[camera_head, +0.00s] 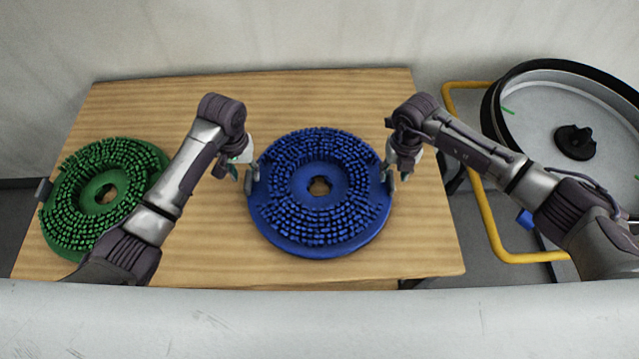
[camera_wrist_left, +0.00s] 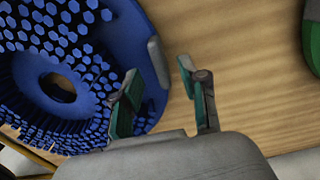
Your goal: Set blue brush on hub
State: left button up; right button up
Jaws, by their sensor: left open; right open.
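The blue brush (camera_head: 319,240) lies bristles up on the wooden table, a round disc with a centre hole and a grey tab at its left and right edges. My left gripper (camera_head: 241,173) is open at the left tab (camera_head: 254,172). In the left wrist view the blue brush (camera_wrist_left: 75,140) fills the left, and its grey tab (camera_wrist_left: 158,62) lies just ahead of the open left fingers (camera_wrist_left: 158,78). My right gripper (camera_head: 392,172) is open by the right tab; its fingertips are partly hidden. The black hub (camera_head: 575,142) sits inside the round tank at right.
A green brush (camera_head: 68,230) lies at the table's left, partly behind my left arm. The black-rimmed tank (camera_head: 530,95) stands right of the table (camera_head: 200,255), with a yellow tubular frame (camera_head: 485,215) between. The table's back strip is clear; a wall stands behind.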

aim_at(247, 178)
pick_arm(q)
jog(key=shift+f, duration=1.8)
pick_arm(e)
jog(key=shift+f, duration=1.8)
pick_arm(q)
jog(key=shift+c, duration=0.4)
pick_arm(e)
jog(key=shift+c, duration=0.4)
pick_arm(q)
grip_shut()
pick_arm(e)
grip_shut()
pick_arm(q)
jog(key=shift+w+r, duration=0.1)
pick_arm(e)
jog(key=shift+w+r, duration=0.1)
